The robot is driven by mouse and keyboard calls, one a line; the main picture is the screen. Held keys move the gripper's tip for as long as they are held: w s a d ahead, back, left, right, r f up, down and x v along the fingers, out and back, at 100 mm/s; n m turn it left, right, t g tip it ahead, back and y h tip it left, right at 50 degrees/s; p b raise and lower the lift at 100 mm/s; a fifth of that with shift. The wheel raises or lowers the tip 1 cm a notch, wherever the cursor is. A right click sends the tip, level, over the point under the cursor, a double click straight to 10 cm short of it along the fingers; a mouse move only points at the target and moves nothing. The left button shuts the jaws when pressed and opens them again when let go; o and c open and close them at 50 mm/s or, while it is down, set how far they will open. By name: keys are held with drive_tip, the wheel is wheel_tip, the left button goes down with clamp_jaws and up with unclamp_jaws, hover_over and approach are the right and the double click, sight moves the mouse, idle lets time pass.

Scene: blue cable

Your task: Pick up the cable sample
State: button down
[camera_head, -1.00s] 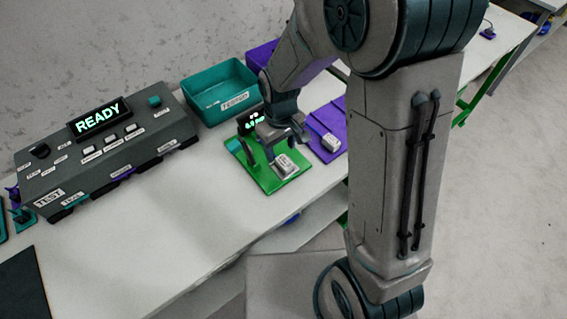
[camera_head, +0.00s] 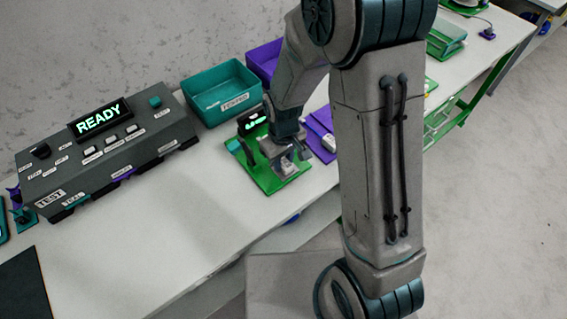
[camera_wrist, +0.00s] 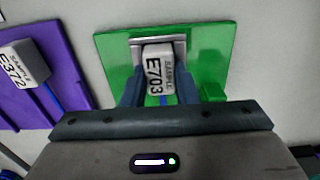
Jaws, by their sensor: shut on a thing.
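The cable sample (camera_wrist: 157,70) is a pale grey block marked E703, on a green plate (camera_wrist: 210,55) in the wrist view. A short blue cable shows at its lower end. My gripper (camera_wrist: 160,88) is over the green plate, with one dark finger on each side of the block, shut on it. In the head view my gripper (camera_head: 284,160) is low over the green plate (camera_head: 268,183), and the sample's end (camera_head: 287,168) shows below it. A metal bracket (camera_wrist: 158,41) borders the far end of the block.
A second sample marked E372 (camera_wrist: 24,64) lies on a purple plate (camera_wrist: 52,98) to the left in the wrist view. Teal (camera_head: 224,101) and purple (camera_head: 263,62) bins stand behind. A console reading READY (camera_head: 100,118) stands at left. The table front is clear.

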sight(283, 161)
drive_tip(key=shift+r, duration=0.8)
wheel_tip(283, 161, up, 2)
drive_tip(key=shift+r, duration=0.25)
drive_tip(key=s+d+r, duration=0.5)
drive_tip(key=d+r, duration=0.2)
drive_tip(key=d, duration=0.3)
drive_tip(key=shift+s+b, duration=0.35)
drive_tip(key=shift+b, duration=0.1)
drive_tip(key=shift+d, duration=0.15)
